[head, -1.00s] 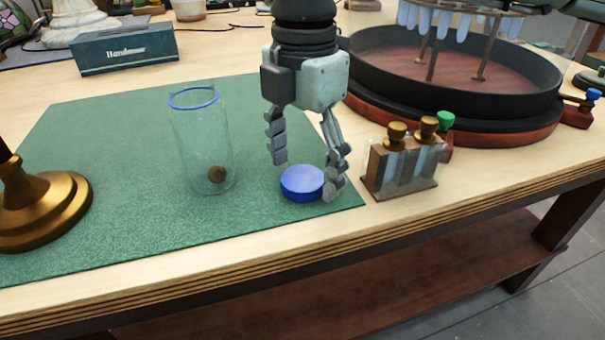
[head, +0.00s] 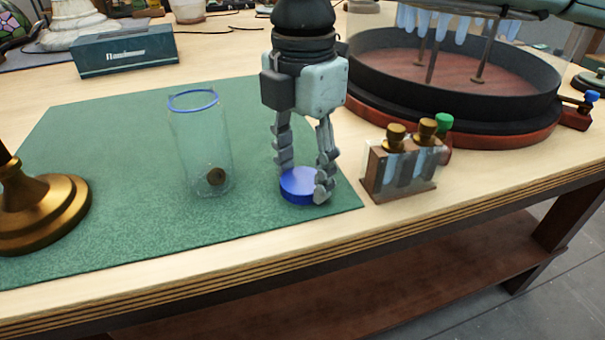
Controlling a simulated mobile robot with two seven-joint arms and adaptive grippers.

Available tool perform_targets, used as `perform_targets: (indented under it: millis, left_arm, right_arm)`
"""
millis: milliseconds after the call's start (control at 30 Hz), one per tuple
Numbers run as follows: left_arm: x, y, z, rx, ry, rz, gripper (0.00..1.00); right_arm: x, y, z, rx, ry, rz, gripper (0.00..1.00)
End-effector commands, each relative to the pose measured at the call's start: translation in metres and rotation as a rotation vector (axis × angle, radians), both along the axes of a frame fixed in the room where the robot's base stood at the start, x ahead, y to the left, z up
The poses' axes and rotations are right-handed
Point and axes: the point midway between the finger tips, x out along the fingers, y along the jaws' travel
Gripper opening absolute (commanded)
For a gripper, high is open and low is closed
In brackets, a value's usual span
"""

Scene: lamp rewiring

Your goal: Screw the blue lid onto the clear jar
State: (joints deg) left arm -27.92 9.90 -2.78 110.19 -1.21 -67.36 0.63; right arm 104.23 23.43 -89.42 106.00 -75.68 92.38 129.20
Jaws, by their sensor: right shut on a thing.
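The clear jar (head: 203,148) stands upright on the green mat (head: 110,215). The blue lid (head: 299,186) is on the mat to the right of the jar, near the mat's right corner. My right gripper (head: 304,184) points down from above and is shut on the blue lid, one finger on each side of it. The lid appears to be still at mat level. My left gripper is not in view.
A small rack with brass-capped vials (head: 402,165) stands close to the right of the lid. A large round dark tray (head: 450,100) is behind it. A brass lamp base (head: 40,212) is at the left, and a teal box (head: 125,50) at the back. The mat's front is clear.

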Motion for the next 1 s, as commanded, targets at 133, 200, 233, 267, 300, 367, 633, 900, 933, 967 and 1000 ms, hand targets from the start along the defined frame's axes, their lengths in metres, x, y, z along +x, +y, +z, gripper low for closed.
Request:
perform_targets:
  millis: [133,200,233,267,300,367,633,900,933,967,1000]
  left_arm:
    - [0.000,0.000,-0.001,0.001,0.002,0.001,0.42]
    - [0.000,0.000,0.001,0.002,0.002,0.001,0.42]
    - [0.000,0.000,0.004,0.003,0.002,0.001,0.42]
    - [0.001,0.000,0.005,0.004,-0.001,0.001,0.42]
    - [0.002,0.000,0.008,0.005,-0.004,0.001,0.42]
    - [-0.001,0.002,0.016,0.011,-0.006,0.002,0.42]
    - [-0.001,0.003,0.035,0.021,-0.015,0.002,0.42]
    - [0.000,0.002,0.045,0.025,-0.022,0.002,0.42]
    - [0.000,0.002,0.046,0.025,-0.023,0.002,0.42]
    - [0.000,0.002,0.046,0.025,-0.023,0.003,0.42]
    - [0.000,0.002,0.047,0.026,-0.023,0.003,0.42]
  right_arm:
    - [0.001,0.001,0.011,0.003,-0.003,0.000,0.41]
    - [0.001,0.001,0.022,0.002,-0.004,-0.001,0.41]
    - [0.001,0.001,0.028,0.003,-0.004,-0.001,0.41]
    - [0.001,0.001,0.035,0.003,-0.004,-0.001,0.41]
    - [0.001,0.001,0.043,0.002,-0.005,-0.001,0.41]
    - [-0.014,0.010,0.049,0.001,-0.004,0.006,0.41]
    - [-0.066,0.039,0.084,-0.002,-0.004,0.005,0.41]
    - [-0.096,0.057,0.106,0.000,-0.001,0.000,0.41]
    - [-0.097,0.058,0.107,0.000,-0.003,0.001,0.41]
    - [-0.098,0.058,0.108,0.000,-0.003,0.001,0.41]
    - [-0.099,0.059,0.109,0.000,-0.001,0.000,0.41]
